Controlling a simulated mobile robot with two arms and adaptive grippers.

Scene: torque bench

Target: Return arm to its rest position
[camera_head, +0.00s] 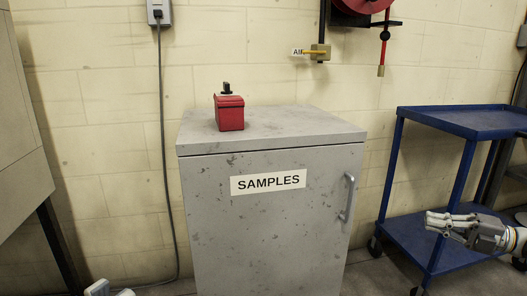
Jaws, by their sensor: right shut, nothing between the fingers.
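My right gripper (430,220) comes in from the right edge, in front of the blue cart. Its fingers point left and are shut with nothing held. It is apart from the grey cabinet (270,230), to the right of its door handle (348,198).
A red box (229,114) with a black top part stands on the cabinet, whose door bears a SAMPLES label (268,182). A two-shelf blue cart (460,121) stands at the right. A cable (163,130) hangs from a wall outlet. A red hose reel (358,8) hangs above.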

